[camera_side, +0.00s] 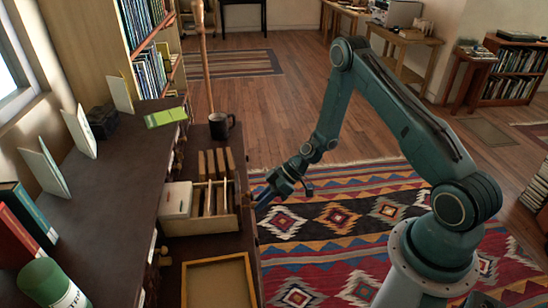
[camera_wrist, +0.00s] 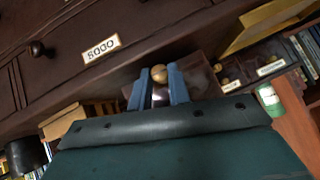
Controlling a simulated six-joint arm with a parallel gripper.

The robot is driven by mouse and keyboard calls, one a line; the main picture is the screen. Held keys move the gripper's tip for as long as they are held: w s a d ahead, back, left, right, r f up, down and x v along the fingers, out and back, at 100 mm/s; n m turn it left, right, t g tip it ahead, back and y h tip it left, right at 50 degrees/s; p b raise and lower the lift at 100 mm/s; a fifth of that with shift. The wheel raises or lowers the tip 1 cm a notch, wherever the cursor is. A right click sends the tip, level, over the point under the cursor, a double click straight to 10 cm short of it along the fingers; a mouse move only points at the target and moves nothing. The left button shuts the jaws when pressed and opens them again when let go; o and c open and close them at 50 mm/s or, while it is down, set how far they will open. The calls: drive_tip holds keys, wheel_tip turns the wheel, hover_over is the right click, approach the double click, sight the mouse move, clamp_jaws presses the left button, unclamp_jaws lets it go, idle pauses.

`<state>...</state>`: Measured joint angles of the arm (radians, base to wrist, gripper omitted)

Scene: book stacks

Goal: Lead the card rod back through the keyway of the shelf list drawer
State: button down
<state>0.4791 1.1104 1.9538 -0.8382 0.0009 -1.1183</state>
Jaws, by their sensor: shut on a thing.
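The shelf list drawer (camera_side: 212,226) is an open wooden box with pale cards (camera_side: 177,199) at its left and brown upright dividers across its middle. It stands on the dark desk. My gripper (camera_side: 262,197) is just right of the drawer's right end. In the wrist view my blue fingers (camera_wrist: 160,88) are close together, with a round brass knob (camera_wrist: 159,72) between their tips. I take the knob to be the end of the card rod; the rest of the rod is hidden. The keyway cannot be made out, nor whether the rod is inside it.
A dark mug (camera_side: 221,126) stands behind the drawer, and a shallow yellow-edged tray (camera_side: 218,282) lies in front. A green canister (camera_side: 50,284) is at the lower left. The wrist view shows a dark drawer front with a label (camera_wrist: 102,47). Patterned rug floor is open to the right.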

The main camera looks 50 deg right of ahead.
drive_tip(key=shift+w+a, duration=0.9)
drive_tip(key=shift+a, duration=0.05)
drive_tip(key=c, duration=1.2)
unclamp_jaws()
drive_tip(key=shift+c, duration=0.2)
drive_tip(key=shift+d, duration=0.1)
drive_tip(key=v, duration=1.3)
drive_tip(key=shift+s+d+r, duration=0.2)
drive_tip(key=shift+r, duration=0.1)
